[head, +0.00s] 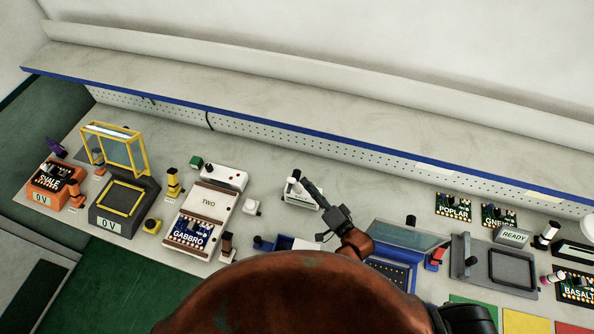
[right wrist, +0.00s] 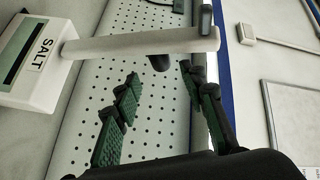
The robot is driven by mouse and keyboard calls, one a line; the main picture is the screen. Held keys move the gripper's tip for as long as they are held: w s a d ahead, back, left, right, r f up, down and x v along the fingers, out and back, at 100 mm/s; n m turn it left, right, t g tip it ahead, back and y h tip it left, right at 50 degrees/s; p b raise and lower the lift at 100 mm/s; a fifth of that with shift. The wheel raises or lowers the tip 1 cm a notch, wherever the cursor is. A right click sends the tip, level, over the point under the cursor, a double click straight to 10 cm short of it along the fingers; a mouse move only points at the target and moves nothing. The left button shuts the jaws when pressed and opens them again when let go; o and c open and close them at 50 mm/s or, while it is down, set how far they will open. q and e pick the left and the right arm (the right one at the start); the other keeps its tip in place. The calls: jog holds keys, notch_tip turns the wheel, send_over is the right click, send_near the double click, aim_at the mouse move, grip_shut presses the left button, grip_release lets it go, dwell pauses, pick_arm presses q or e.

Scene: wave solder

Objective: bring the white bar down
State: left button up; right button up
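The white bar (right wrist: 140,43) runs sideways across the upper right wrist view, from beside a white box labelled SALT (right wrist: 40,62) to a free end on the right. My right gripper (right wrist: 159,73) is open, with its green-padded fingers apart and nothing between them. Its fingertips are just short of the bar, and I see no contact. My left gripper is not in view.
A pegboard (right wrist: 85,125) and the blue shelf edge (head: 330,142) are close behind. Left stand a white machine marked TWO (head: 209,202) and a yellow-framed machine (head: 112,150). Right are a tilted grey panel (head: 408,236) and a black-framed fixture (head: 512,268). My brown arm hides the front middle.

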aim_at(297, 172)
jog(key=p+x, duration=0.1)
jog(key=x, duration=0.6)
jog(key=shift+s, duration=0.1)
jog(key=shift+w+a, duration=0.2)
jog(key=shift+w, duration=0.05)
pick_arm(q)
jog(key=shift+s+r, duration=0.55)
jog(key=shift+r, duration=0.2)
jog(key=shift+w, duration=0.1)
pick_arm(e)
grip_shut()
